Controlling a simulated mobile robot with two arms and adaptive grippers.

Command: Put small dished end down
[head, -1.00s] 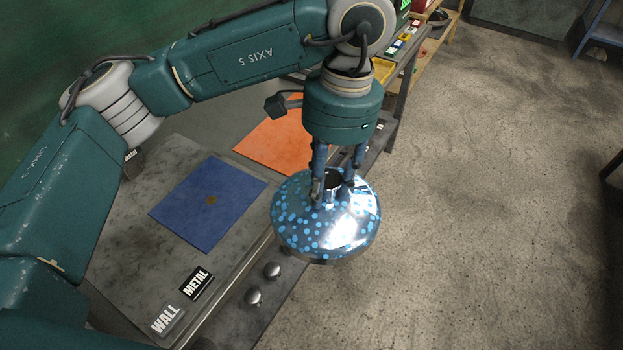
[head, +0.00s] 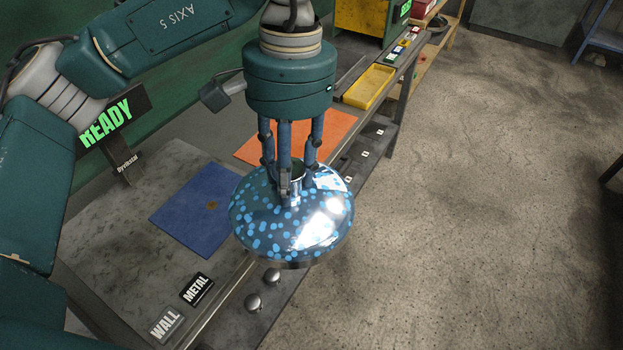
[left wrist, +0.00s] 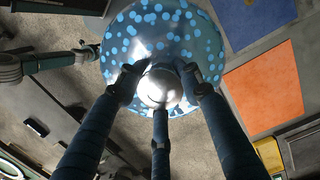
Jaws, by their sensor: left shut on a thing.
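The small dished end (head: 270,225) is a shiny metal dome with light blue spots and a short neck on top. My left gripper (head: 292,180) is shut on that neck from above. It holds the dished end in the air, dome side up, over the bench's front edge. In the left wrist view the spotted dome (left wrist: 205,42) lies beyond the three fingers of the gripper (left wrist: 160,85), which close around the bright round neck. The underside of the dished end is hidden. My right gripper cannot be made out in the head view.
A blue mat (head: 190,215) and an orange mat (head: 300,136) lie on the grey bench (head: 110,240). A yellow tray (head: 369,86) and a READY sign (head: 107,122) stand farther back.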

